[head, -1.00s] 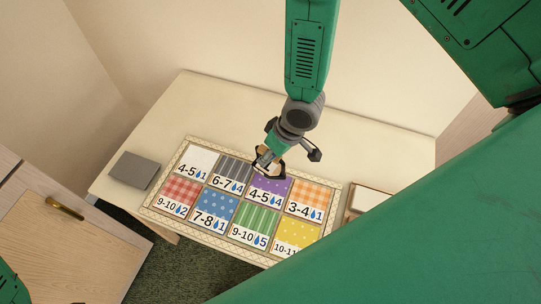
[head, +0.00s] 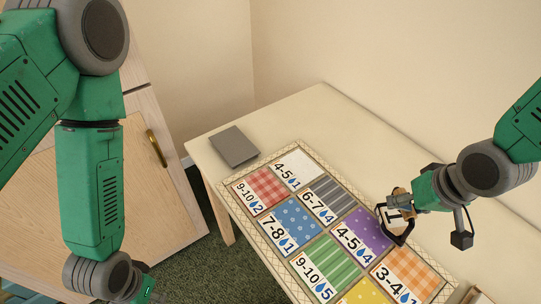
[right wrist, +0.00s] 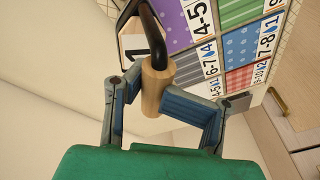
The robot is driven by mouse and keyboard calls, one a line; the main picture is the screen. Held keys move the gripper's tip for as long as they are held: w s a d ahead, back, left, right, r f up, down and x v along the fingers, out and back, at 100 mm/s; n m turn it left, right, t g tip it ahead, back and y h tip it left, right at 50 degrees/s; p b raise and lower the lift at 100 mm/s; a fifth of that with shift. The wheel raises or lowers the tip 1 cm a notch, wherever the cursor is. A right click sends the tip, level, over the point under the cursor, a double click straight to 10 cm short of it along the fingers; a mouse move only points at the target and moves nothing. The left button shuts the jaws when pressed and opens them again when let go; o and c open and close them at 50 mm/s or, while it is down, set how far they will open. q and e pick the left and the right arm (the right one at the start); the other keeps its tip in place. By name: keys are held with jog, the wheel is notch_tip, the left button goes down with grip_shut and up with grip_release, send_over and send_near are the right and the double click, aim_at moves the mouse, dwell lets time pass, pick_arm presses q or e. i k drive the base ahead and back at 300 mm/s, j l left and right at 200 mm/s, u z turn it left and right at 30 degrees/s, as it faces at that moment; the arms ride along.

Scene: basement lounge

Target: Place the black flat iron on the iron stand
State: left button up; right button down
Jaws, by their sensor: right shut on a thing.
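My right gripper (head: 397,206) is shut on the wooden handle of the black iron, above the patterned mat near the purple card. In the right wrist view, the pale wooden handle (right wrist: 157,88) sits between the two fingers, with a bent black bar (right wrist: 152,35) rising from it. A black frame of the iron (head: 402,236) shows below the gripper in the head view; its underside is hidden. A plain grey flat slab (head: 234,147), likely the iron stand, lies empty at the table's far left corner. Only the base of my left gripper (head: 145,289) shows at the bottom edge.
The mat (head: 262,232) with several numbered, patterned cards covers the front of the cream table (head: 325,112). The table strip along the wall is clear. A wooden cabinet door (head: 165,180) with a brass handle stands left of the table. A box corner (head: 477,296) shows at lower right.

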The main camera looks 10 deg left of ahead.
aim_at(231, 145)
jog(key=k+j+u, duration=0.1)
jog(key=k+u, duration=0.15)
jog(key=k, duration=0.4)
jog(key=i+u, duration=0.25)
jog(key=u, duration=0.25)
jog(key=i+u, duration=0.25)
jog(key=u, duration=0.25)
jog(key=i+l, duration=0.15)
jog(key=i, duration=0.2)
jog(key=i+l, duration=0.15)
jog(key=i, duration=0.15)
